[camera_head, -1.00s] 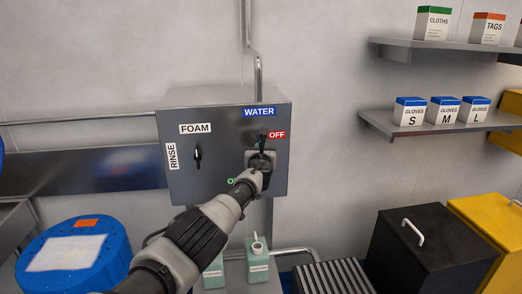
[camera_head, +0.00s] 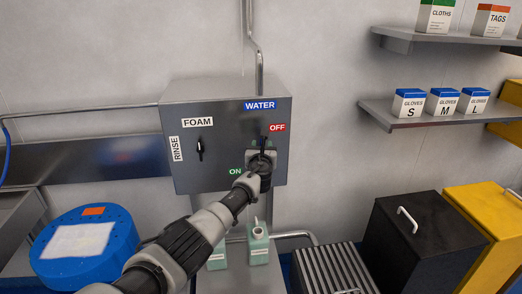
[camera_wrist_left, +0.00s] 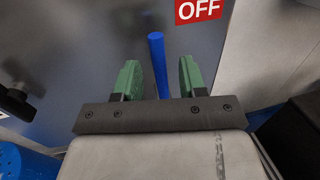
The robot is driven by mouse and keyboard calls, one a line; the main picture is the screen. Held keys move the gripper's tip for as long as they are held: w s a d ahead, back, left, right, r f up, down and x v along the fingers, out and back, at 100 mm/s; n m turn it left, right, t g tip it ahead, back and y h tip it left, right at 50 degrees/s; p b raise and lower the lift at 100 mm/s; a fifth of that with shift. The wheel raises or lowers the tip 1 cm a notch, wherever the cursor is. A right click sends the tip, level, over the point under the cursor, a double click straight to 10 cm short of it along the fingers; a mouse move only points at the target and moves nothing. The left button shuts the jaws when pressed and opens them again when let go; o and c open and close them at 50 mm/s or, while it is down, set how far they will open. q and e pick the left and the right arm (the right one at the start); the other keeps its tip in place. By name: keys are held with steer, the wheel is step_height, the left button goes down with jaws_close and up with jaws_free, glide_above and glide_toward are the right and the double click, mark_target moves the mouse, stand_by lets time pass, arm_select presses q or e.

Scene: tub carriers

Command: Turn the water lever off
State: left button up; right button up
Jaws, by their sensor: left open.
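The grey control box (camera_head: 228,112) on the wall carries a blue WATER label (camera_head: 260,105), a red OFF label (camera_head: 277,128) at upper right and a green ON label (camera_head: 235,171) lower left. The blue water lever (camera_wrist_left: 157,50) stands between the green fingers of my left gripper (camera_wrist_left: 158,72) in the wrist view, with a gap on each side. The OFF label (camera_wrist_left: 199,9) is up and right of it there. In the head view my left gripper (camera_head: 264,145) is at the box below WATER, and hides most of the lever. My right gripper is out of view.
A black FOAM/RINSE knob (camera_head: 200,149) sits on the box's left side. Below are a blue drum (camera_head: 85,262), green-white bottles (camera_head: 258,247), a ribbed grey bin (camera_head: 326,270) and a black bin (camera_head: 420,240). Shelves (camera_head: 425,118) hold glove boxes at right.

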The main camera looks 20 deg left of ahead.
arm_select(q)
steer(key=p+v, duration=0.2)
steer(key=v, duration=0.5)
steer(key=shift+s+d+f, duration=0.1)
steer(key=shift+f, duration=0.05)
stand_by(0.4)
